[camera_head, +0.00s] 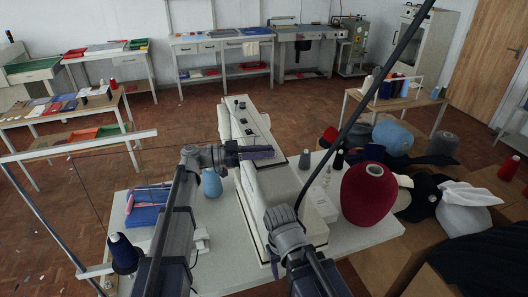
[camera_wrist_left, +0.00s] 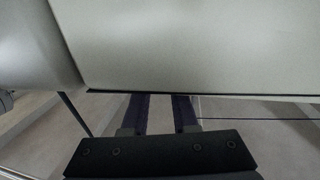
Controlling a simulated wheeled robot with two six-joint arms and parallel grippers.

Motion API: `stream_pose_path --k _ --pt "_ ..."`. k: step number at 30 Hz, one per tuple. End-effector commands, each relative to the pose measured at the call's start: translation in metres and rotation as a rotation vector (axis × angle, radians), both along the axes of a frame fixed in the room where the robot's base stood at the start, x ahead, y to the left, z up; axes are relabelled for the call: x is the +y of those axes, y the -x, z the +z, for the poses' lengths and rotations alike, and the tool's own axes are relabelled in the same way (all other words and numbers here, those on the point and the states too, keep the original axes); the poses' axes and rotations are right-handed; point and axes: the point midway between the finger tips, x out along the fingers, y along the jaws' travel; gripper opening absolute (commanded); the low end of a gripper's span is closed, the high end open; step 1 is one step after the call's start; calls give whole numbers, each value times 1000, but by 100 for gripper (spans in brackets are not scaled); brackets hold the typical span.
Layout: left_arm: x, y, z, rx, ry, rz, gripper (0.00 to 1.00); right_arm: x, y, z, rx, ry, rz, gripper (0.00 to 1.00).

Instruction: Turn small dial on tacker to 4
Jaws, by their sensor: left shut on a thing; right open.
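The tacker (camera_head: 255,160) is a long pale machine across the middle of the table. My left gripper (camera_head: 268,153) reaches over it from the left at its dark top plate. In the left wrist view its two dark fingers (camera_wrist_left: 160,108) stand a little apart, and their tips go out of sight behind the pale housing edge (camera_wrist_left: 190,70). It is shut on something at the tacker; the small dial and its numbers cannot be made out. My right gripper (camera_head: 283,214) is low in the middle, in front of the tacker's near end; its fingers are hard to make out.
A large red yarn cone (camera_head: 368,192) stands right of the tacker, with small bottles beside it. A blue cone (camera_head: 212,183) and folded blue cloth (camera_head: 145,214) are on the left. A dark spool (camera_head: 122,252) stands near left. A thin dark pole (camera_head: 370,90) crosses the view.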

Motion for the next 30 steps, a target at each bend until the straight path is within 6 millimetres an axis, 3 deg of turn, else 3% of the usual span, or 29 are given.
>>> stream_pose_path --k 17,30 --pt "0 4 0 0 -1 36 0 0 0 0 0 0 0 57" --pt "-3 14 0 -1 -1 334 0 0 0 0 0 0 0 57"
